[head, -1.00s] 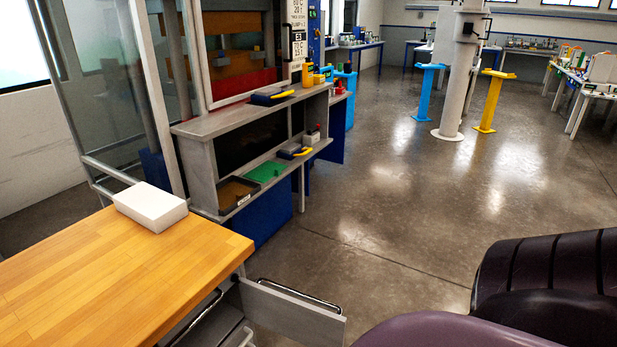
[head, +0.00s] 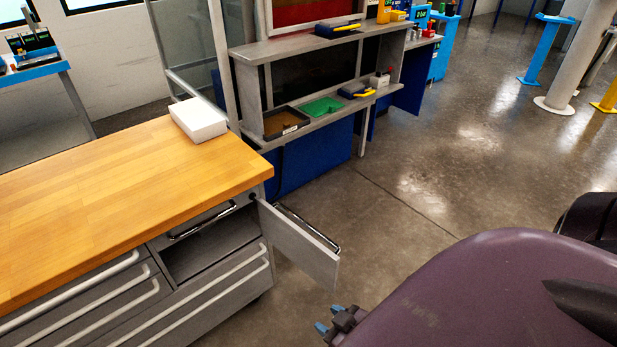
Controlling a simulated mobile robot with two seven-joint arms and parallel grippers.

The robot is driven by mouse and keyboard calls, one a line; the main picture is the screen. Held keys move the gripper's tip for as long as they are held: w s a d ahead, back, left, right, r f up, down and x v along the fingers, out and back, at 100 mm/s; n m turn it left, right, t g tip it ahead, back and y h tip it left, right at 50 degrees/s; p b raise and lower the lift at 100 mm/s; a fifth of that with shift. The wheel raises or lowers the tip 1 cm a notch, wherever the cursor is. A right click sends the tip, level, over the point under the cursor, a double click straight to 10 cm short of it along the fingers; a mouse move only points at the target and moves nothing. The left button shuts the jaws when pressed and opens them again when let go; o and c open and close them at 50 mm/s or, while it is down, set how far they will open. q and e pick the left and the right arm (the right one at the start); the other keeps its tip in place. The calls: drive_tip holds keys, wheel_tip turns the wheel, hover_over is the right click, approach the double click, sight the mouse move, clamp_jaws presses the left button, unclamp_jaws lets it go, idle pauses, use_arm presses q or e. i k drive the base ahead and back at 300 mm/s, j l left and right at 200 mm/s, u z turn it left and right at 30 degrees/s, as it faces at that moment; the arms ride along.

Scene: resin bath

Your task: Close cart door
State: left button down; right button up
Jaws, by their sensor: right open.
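The grey cart (head: 214,283) has a wooden top and stands at the left. Its door (head: 298,248) is swung open and sticks out to the right from the cart's corner, with a bar handle (head: 309,229) on its far side. The compartment behind the door is open and its shelf shows. My right gripper (head: 331,319) has blue fingertips and shows at the bottom, to the right of and nearer than the door. It is open, empty and apart from the door. My left gripper is not in view.
A white box (head: 199,120) sits on the cart's top near its back right corner. A grey shelf bench (head: 320,48) with trays stands behind the cart. The floor (head: 400,200) right of the door is clear.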

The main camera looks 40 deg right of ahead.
sight(321, 264)
drive_tip(key=k+l+u, duration=0.15)
drive_tip(key=l, duration=0.25)
drive_tip(key=k+l+u, duration=0.1)
drive_tip(key=k+l, duration=0.15)
drive_tip(key=l, duration=0.15)
drive_tip(key=k+l+u, duration=0.1)
drive_tip(key=l, duration=0.3)
drive_tip(key=k+l+u, duration=0.15)
drive_tip(key=l, duration=0.3)
drive_tip(key=l+u, duration=0.2)
drive_tip(key=l, duration=0.7)
drive_tip(key=i+l+u, duration=0.1)
drive_tip(key=l, duration=0.25)
drive_tip(key=i+l, duration=0.2)
drive_tip(key=l, duration=0.15)
drive_tip(key=i+l+u, duration=0.15)
drive_tip(key=l, duration=0.2)
drive_tip(key=k+j+u, duration=0.1)
drive_tip(key=k+j, duration=0.6)
drive_tip(key=j, duration=0.1)
